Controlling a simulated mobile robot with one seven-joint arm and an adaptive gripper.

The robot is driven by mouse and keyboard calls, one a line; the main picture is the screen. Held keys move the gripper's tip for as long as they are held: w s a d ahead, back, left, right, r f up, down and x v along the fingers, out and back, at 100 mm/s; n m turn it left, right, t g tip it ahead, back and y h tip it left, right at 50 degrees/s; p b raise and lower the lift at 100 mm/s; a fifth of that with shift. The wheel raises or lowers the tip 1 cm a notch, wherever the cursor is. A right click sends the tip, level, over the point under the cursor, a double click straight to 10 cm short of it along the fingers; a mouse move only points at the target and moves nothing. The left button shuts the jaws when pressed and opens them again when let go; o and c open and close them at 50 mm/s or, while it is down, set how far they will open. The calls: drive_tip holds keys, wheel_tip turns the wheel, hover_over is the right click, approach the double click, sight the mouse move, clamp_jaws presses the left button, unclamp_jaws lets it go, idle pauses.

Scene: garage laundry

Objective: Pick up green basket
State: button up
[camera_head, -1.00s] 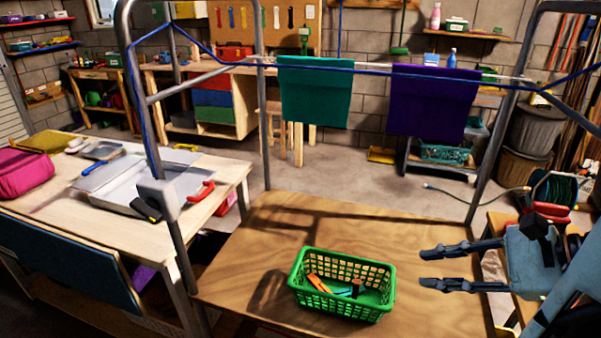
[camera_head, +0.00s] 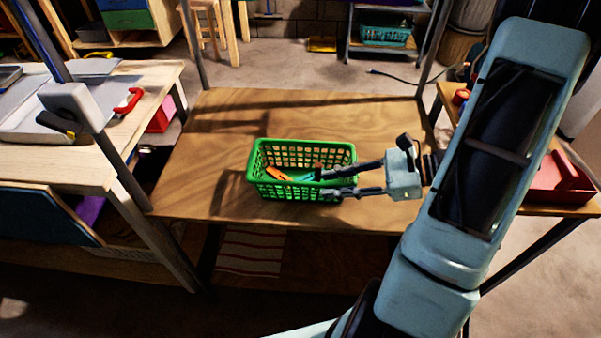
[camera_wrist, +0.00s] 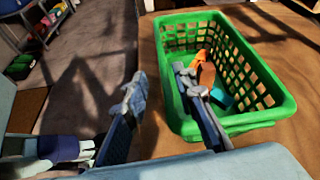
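The green basket (camera_head: 262,190) stands upright on the wooden table, with orange and teal items inside; it also shows in the wrist view (camera_wrist: 245,120). My gripper (camera_head: 322,183) is at the basket's right front part, its fingers pointing left. In the wrist view my gripper (camera_wrist: 160,82) is open: one finger is over the basket's inside and the other is outside, with a basket side wall between them. A gap shows between the fingers. Whether either finger touches the wall cannot be told.
The wooden table (camera_head: 215,125) is bare around the basket. Metal posts rise at its back corners. A workbench (camera_head: 150,80) with a grey tray (camera_head: 25,115) stands at the left. A red box (camera_head: 560,185) is on a surface at the right.

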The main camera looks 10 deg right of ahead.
sight(303, 184)
drive_tip(key=x, duration=0.7)
drive_tip(key=shift+w+a+r+b, duration=0.2)
drive_tip(key=shift+w+a+b, duration=0.05)
drive_tip(key=shift+w+b, duration=0.15)
clamp_jaws()
